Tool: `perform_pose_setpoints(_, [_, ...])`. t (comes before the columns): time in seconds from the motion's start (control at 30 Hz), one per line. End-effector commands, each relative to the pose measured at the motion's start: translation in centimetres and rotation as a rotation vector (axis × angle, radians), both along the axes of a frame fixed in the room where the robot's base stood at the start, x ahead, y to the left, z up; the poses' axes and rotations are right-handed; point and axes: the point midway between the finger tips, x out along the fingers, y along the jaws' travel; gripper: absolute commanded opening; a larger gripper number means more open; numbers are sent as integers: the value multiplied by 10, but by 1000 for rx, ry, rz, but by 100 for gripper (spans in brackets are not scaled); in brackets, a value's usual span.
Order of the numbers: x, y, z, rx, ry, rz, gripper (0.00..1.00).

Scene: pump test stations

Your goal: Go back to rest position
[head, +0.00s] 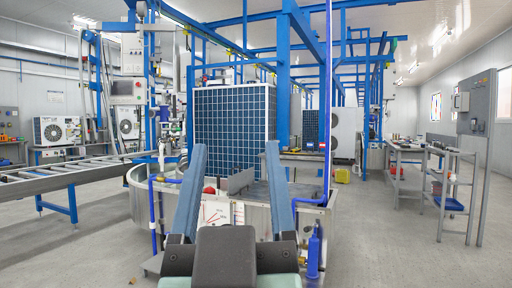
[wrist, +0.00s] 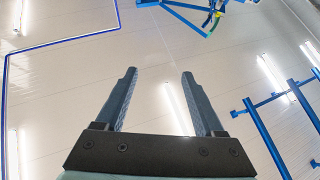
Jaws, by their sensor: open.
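My gripper (head: 231,180) shows in the lower middle of the head view, with its two blue-grey fingers spread wide apart. It is open and nothing is between the fingers. In the wrist view my gripper (wrist: 159,100) points up toward the white ceiling (wrist: 160,50), and the gap between the fingers is empty. In the head view the fingers appear in front of a round metal tank (head: 140,200) and a tall blue-gridded unit (head: 235,120).
A roller conveyor (head: 75,172) runs at the left. Metal tables (head: 450,150) stand at the right. Blue frame posts (head: 283,80) rise behind the tank. A blue cylinder (head: 314,252) stands at the tank's front. The grey floor (head: 400,245) is clear at the right front.

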Motion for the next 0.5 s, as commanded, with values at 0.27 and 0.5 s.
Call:
perform_pose_setpoints(0.27, [-47, -21, 46, 41, -183, -17, 71])
perform_pose_setpoints(0.5, [-45, -20, 45, 41, -179, -17, 71])
